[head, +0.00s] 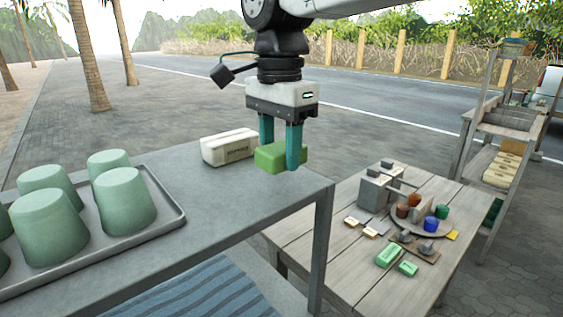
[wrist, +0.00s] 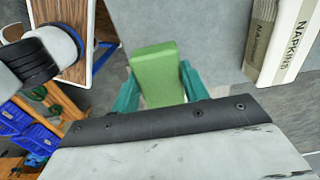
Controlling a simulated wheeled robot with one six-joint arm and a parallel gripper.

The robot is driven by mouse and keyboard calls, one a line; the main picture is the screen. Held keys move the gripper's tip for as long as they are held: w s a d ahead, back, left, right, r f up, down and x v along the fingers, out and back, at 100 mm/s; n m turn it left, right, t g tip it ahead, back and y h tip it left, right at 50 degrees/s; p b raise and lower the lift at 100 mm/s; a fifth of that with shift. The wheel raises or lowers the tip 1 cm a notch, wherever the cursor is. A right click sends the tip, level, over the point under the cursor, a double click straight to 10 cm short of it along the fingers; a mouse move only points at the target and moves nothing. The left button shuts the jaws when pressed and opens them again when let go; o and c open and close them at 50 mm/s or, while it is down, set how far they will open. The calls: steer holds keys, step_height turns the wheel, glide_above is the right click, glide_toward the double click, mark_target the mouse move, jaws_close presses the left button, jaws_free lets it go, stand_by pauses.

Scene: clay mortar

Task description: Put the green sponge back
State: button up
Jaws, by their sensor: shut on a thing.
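The green sponge (head: 272,160) is a block held between the teal fingers of my gripper (head: 281,156). It is over or at the right end of the grey counter (head: 230,190), just right of the napkin pack. I cannot tell whether its underside touches the counter. In the wrist view the sponge (wrist: 156,68) sits between the two fingers, its far end sticking out past the tips over the grey surface. The fingers are shut on its sides.
A white napkin pack (head: 229,147) lies close left of the sponge. A tray (head: 165,222) of green cups fills the counter's left. A lower wooden table (head: 335,235) at right bears a grey box (head: 372,190), a round plate with small pots, and green blocks (head: 388,256). A shelf stands behind.

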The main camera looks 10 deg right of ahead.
mark_target(281, 163)
steer(key=shift+w+d+f, duration=0.1)
steer(key=shift+w+d, duration=0.1)
steer(key=shift+w, duration=0.65)
steer(key=shift+f, duration=1.75)
steer(key=shift+f, duration=0.1)
steer(key=o, duration=1)
